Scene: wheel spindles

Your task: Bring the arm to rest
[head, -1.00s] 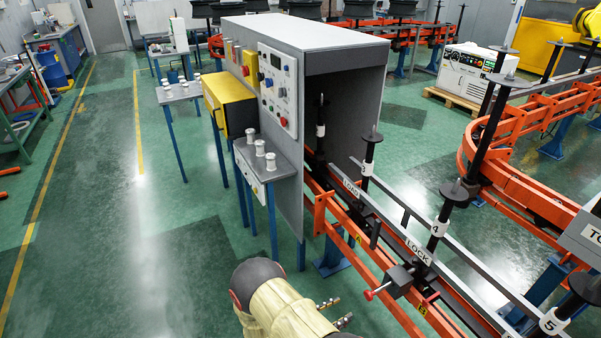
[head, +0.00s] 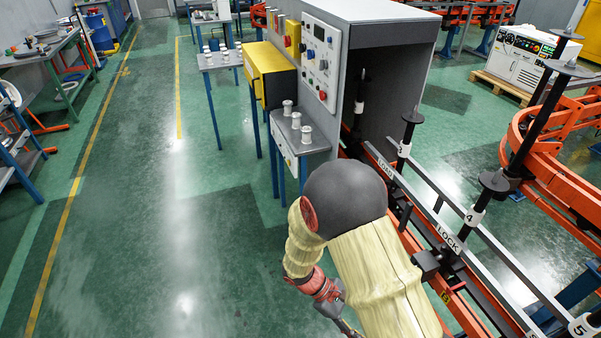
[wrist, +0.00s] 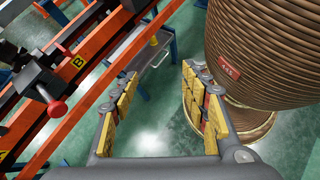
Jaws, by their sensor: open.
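My gripper (wrist: 160,95) is open and empty in the wrist view, its two padded fingers apart with green floor, a blue-legged stand and part of a grey shelf seen beyond them. In the head view my arm, in a pale yellow cover with a dark rounded joint, rises at the bottom middle and bends down to the left. The fingers are cut off or too small to make out there.
An orange rail (head: 459,300) with upright black spindles (head: 485,195) runs past my arm on the right. A grey cabinet (head: 350,12) and a small table with white spools (head: 288,108) stand ahead. A large brown ribbed reel (wrist: 265,50) is close to the right finger. Open floor lies left.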

